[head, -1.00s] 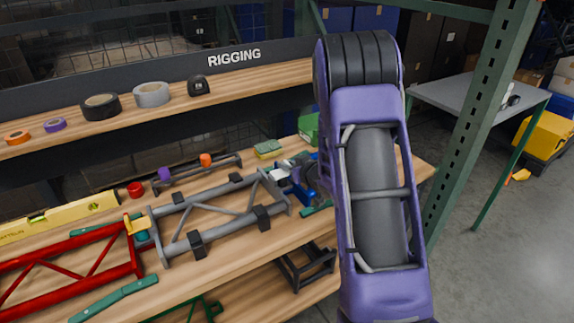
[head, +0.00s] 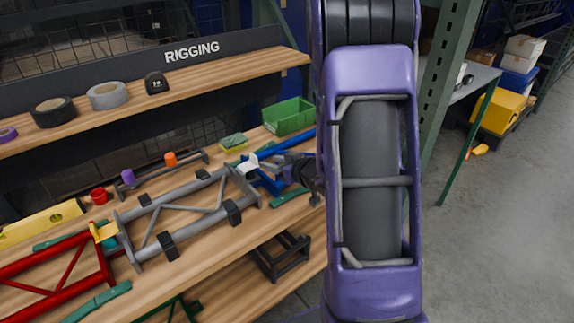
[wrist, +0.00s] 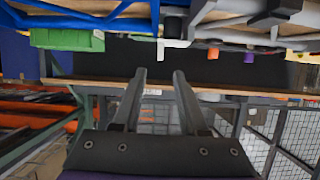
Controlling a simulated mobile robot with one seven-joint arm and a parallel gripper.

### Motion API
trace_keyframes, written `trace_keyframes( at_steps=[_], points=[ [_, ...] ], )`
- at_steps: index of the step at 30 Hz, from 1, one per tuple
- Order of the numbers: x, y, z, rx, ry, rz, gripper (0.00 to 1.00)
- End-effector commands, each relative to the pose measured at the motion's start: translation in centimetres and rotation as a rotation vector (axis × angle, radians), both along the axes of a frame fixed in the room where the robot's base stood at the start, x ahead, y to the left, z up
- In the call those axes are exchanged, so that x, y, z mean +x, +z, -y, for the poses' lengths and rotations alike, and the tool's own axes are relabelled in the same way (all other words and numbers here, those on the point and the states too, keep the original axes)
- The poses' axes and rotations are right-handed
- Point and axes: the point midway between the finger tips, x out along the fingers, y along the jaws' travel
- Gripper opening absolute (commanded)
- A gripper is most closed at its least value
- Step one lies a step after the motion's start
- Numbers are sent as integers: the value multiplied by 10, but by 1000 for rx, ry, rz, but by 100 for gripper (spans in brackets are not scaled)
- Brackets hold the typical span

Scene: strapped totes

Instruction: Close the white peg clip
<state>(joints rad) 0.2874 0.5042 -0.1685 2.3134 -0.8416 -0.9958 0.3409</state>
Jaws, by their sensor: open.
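The white peg clip (head: 248,163) sits where the end of the grey truss (head: 185,228) meets the blue truss (head: 270,180) on the wooden shelf. A white part, likely the clip, shows near the top of the wrist view (wrist: 172,24), which looks upside down. My gripper (wrist: 159,74) is open and empty, its two dark fingers apart and pointing toward the shelf. The white part appears beyond the fingertips, not touching them. In the head view my gripper (head: 312,172) is mostly hidden by my arm, just right of the blue truss.
A green bin (head: 290,116) and a green-yellow sponge (head: 233,142) lie behind the trusses. A yellow clip (head: 104,232) sits between the red truss (head: 60,285) and the grey truss. A green rack post (head: 440,90) stands right of my arm; open floor lies beyond.

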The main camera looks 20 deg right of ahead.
Motion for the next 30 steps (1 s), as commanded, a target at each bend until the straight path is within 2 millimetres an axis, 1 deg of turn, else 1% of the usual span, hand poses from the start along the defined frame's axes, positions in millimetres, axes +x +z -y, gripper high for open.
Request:
trace_keyframes(
  at_steps=[1,6,9,12,27,30],
  points=[
    [-11,6,4,0,-3,1,42],
    [-39,18,12,0,-3,0,42],
    [-49,22,14,0,-1,0,42],
    [-55,24,15,1,-1,1,42],
    [-57,24,16,0,0,0,42],
    [-52,26,17,-18,-4,6,42]
  ],
)
